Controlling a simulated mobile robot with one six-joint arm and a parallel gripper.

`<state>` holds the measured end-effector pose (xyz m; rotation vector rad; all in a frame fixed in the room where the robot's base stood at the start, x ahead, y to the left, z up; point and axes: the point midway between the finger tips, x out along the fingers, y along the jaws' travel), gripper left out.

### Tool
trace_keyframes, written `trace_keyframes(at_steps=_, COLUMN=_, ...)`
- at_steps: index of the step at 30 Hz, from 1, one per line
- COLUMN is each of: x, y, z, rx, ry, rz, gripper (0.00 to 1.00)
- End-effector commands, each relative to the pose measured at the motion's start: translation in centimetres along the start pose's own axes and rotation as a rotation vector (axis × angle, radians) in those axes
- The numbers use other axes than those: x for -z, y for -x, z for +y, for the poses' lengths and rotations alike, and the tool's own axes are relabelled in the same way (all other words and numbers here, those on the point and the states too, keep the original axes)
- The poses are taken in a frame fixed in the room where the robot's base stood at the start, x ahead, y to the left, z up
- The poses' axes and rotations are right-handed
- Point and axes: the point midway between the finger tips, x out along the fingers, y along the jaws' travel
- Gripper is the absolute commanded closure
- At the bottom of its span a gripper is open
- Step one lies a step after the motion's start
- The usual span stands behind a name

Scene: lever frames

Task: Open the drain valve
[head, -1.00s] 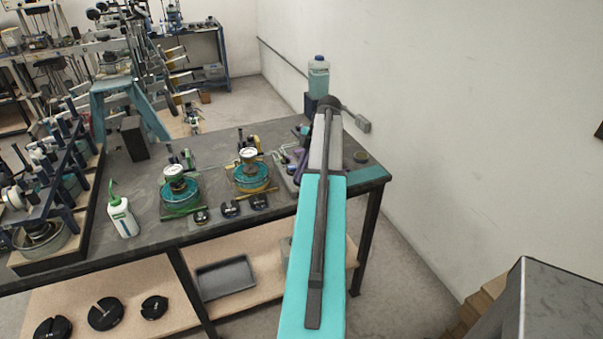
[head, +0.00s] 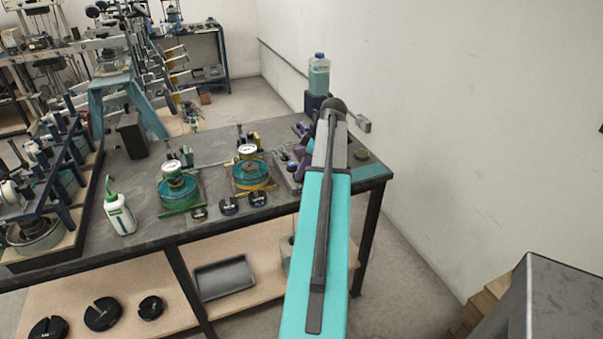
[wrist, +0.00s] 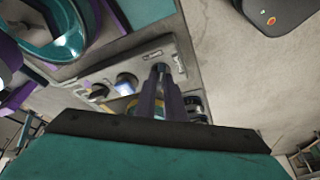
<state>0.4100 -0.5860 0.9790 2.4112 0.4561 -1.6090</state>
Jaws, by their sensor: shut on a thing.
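In the wrist view my gripper (wrist: 160,82) reaches forward from the dark bar at the bottom. Its two narrow fingers are close together and shut on a small dark handle, mostly hidden between the tips. It stands over a pale grey plate (wrist: 183,62) that carries small fittings. A blue-white cylinder (wrist: 125,84) and a dark knob (wrist: 97,91) are left of the fingers. I cannot tell how far the valve is turned. In the head view my arm hides the gripper and most of the purple-marked station (head: 293,153) at the bench's right end.
A teal bowl with a purple rim (wrist: 62,35) stands close at upper left in the wrist view. The bench (head: 140,205) also holds a green station (head: 178,190), a yellow station (head: 249,172) and a white bottle (head: 119,213). A wall (head: 460,130) stands at right.

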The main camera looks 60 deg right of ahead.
Motion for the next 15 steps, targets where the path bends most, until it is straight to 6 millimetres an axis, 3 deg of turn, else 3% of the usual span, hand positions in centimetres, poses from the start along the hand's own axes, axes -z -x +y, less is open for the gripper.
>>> trace_keyframes(at_steps=15, x=-0.07, y=-0.06, z=-0.60, rx=-0.182, ry=-0.436, rz=-0.003, gripper=1.00)
